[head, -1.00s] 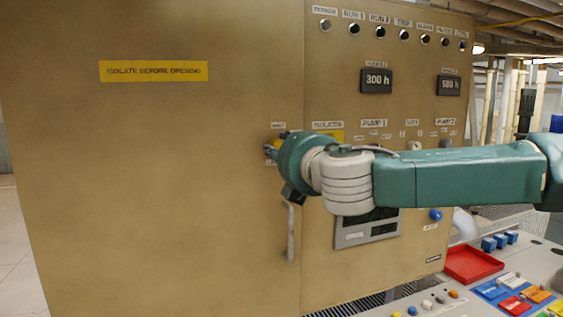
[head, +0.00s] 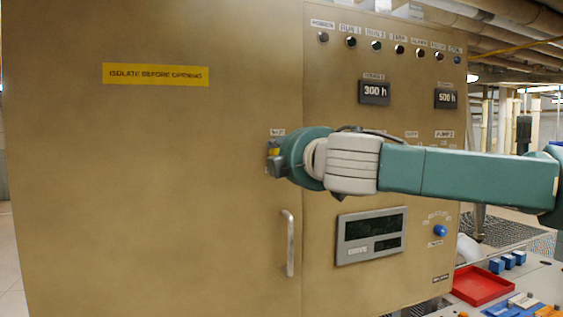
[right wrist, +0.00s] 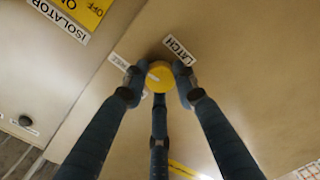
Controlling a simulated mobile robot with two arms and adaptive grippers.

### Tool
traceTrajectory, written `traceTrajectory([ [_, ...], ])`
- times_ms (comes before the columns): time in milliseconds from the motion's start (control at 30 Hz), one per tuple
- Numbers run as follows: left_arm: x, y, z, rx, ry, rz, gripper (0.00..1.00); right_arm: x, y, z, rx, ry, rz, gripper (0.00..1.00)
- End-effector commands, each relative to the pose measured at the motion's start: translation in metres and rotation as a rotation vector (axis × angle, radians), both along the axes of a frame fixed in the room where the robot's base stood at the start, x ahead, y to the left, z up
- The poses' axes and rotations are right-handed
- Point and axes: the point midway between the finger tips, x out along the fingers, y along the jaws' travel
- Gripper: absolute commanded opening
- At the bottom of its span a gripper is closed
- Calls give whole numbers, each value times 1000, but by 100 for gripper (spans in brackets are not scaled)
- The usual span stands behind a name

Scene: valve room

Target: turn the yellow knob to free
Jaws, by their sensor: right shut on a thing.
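The yellow knob (right wrist: 160,78) sits on the tan cabinet door under a label reading LATCH (right wrist: 180,49). In the right wrist view, a white mark runs across part of the knob. The fingers of my right gripper (right wrist: 159,85) are closed around the knob's sides. In the head view my right gripper (head: 275,160) is at the door's right edge, and only a bit of yellow from the knob (head: 273,151) shows there. A second small label (right wrist: 119,62) beside the knob is too small to read. My left gripper is not in view.
A vertical door handle (head: 288,243) stands out below the knob. Right of the door is a panel with lamps, hour displays (head: 374,92) and a grey meter (head: 371,235). A red tray (head: 483,285) lies on the console at lower right.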

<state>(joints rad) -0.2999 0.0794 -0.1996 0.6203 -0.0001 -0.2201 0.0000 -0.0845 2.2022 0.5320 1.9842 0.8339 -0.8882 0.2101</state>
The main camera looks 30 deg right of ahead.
Motion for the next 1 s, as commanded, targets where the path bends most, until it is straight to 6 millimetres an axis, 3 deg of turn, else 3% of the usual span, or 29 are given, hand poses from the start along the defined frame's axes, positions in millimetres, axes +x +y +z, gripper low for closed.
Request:
traceTrajectory([
  [333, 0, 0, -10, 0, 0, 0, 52, 0, 1, -2, 137, -30, 2, 1],
  [867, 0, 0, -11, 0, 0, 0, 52, 0, 0, -1, 162, -37, 2, 1],
  [900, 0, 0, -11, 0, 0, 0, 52, 0, 0, 0, 162, -37, 2, 29],
  [1000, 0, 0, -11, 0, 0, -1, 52, 0, 0, 0, 161, -37, 2, 46],
])
